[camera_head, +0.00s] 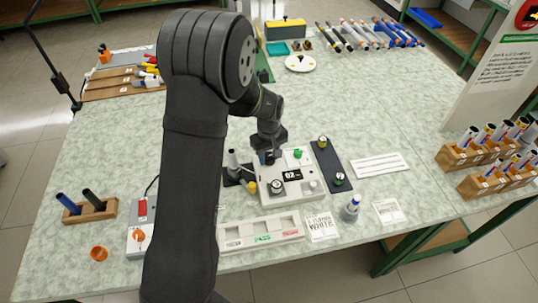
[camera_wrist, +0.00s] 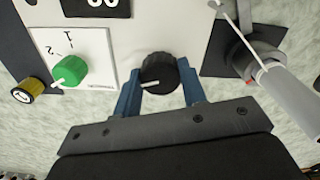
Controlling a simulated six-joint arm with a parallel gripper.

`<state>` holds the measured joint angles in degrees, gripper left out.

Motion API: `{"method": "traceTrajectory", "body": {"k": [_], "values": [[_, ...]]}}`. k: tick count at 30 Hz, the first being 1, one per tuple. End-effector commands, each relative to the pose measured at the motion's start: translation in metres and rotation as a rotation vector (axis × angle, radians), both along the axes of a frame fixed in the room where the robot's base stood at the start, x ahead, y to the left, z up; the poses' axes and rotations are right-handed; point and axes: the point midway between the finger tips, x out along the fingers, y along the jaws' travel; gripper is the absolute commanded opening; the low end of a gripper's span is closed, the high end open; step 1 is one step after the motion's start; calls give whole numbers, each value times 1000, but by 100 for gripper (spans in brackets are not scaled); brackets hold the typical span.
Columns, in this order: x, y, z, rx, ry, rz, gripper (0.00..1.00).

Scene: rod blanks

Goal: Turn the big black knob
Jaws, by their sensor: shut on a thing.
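The big black knob (camera_wrist: 160,72), with a white pointer line, sits at the edge of a white control box (camera_head: 306,191). In the wrist view its pointer points left. My gripper (camera_wrist: 158,88) has its two blue fingers shut on the knob, one on each side. In the head view my gripper (camera_head: 268,153) reaches down to the back left of the box and mostly hides the knob. A green knob (camera_wrist: 70,71) with a white pointer sits beside it on a white plate marked 1 and 2. The box's display (camera_head: 292,174) reads 02.
A grey cylindrical tool (camera_wrist: 290,90) on a dark base stands close to the box. A dark plate (camera_head: 327,160) with small knobs lies on its other side. A tray (camera_head: 262,233) with coloured labels lies in front. Racks (camera_head: 470,152) of rods stand far right.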

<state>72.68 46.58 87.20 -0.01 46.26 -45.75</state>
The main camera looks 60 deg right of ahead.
Motion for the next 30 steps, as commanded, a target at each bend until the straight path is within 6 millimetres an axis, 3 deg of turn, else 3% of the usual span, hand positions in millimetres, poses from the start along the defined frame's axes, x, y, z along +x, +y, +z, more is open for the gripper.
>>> {"method": "traceTrajectory", "body": {"k": [2, 3, 6, 15, 19, 23, 30], "values": [[0, -1, 1, -3, -2, 0, 15], [1, -1, 1, -3, -2, -1, 40], [1, -1, 1, -3, -1, -1, 60], [0, 0, 1, -1, 0, -1, 60], [0, -1, 12, -3, -2, -1, 60], [0, -1, 36, -5, -2, -1, 60], [0, -1, 95, -7, -2, -1, 60]]}}
